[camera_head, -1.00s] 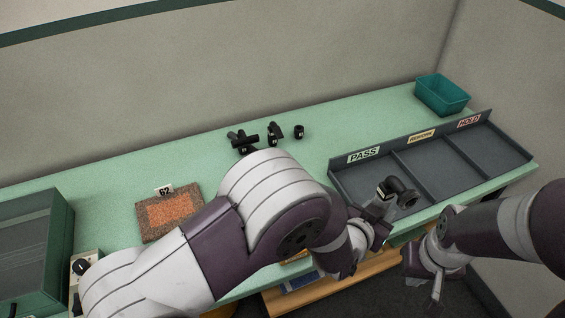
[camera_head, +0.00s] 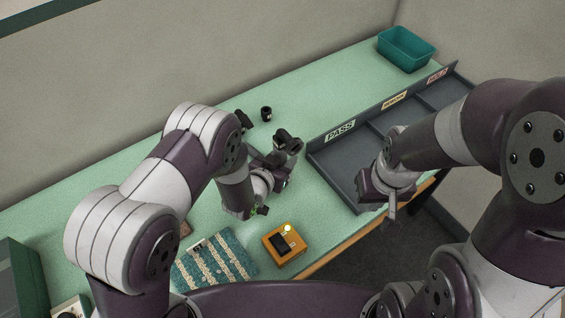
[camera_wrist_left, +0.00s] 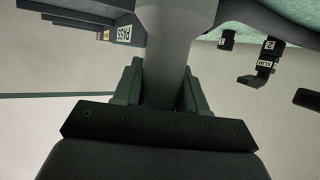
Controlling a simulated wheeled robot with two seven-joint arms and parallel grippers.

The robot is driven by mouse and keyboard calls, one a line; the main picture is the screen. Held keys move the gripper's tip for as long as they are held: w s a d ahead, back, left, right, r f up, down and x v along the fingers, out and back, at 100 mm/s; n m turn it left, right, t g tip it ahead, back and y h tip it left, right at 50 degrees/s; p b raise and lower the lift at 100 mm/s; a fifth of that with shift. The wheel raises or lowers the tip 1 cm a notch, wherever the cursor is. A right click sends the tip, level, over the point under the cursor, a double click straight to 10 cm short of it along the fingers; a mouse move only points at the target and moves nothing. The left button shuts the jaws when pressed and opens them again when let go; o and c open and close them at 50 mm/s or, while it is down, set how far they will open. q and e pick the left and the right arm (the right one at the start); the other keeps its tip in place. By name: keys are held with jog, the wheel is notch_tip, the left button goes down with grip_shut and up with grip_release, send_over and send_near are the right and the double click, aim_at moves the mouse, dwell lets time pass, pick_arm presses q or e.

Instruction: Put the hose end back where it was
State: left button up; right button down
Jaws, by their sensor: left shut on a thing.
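My left gripper (camera_head: 274,166) is shut on a black, bent hose end (camera_head: 289,142), held over the green bench left of the PASS compartment. In the left wrist view the gripper (camera_wrist_left: 162,88) grips a thick grey cylindrical part (camera_wrist_left: 177,45) between its fingers. Small black fittings stand on the bench behind: one round (camera_head: 266,114) and one partly hidden by my left arm (camera_head: 243,118). In the left wrist view, black fittings with white labels (camera_wrist_left: 264,65) show at the upper right. My right gripper (camera_head: 386,196) hangs by the tray's near edge; its jaw opening is unclear.
The grey three-part tray (camera_head: 340,178) has PASS, REWORK and HOLD signs. A teal bin (camera_head: 407,50) stands at the back right.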

pick_arm(q)
jog(key=f, duration=0.2)
jog(key=shift+s+d+f, duration=0.15)
jog(key=shift+s+f, duration=0.05)
jog(key=shift+f, duration=0.1)
jog(key=shift+w+f, duration=0.15)
jog(key=shift+f, duration=0.05)
jog(key=o, duration=1.1)
jog(key=shift+c, duration=0.2)
